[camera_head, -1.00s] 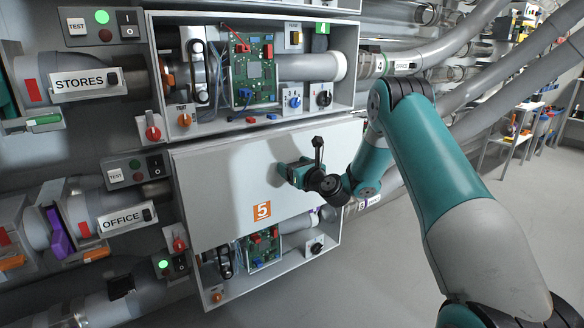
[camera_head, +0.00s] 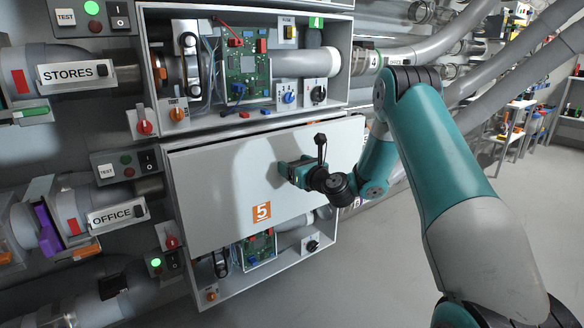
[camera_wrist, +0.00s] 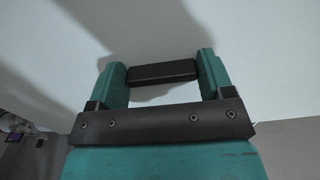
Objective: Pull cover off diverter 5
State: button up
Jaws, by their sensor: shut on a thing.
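The cover (camera_head: 215,185) of diverter 5 is a large pale grey panel with an orange "5" label near its lower edge. It hangs in front of the open box of diverter 5 (camera_head: 205,298) and hides the box's upper part. Below its lower edge I see a green circuit board (camera_head: 258,248) and fittings. My gripper (camera_head: 292,171) is at the cover's right half. In the wrist view my gripper (camera_wrist: 162,78) has its teal fingers at both ends of a black handle (camera_wrist: 162,73) on the cover (camera_wrist: 255,60).
The open box of diverter 4 (camera_head: 352,70) sits directly above, with a circuit board and knobs; small red and blue pieces lie along its lower edge. Labelled STORES (camera_head: 75,73) and OFFICE (camera_head: 118,214) tubes are at left. The floor (camera_head: 390,265) at lower right is clear.

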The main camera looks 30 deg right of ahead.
jog(key=s+b, duration=0.5)
jog(key=s, duration=0.3)
jog(key=shift+d+b, duration=0.15)
jog(key=shift+b, duration=0.15)
dwell(0.4)
jog(key=shift+r, duration=0.1)
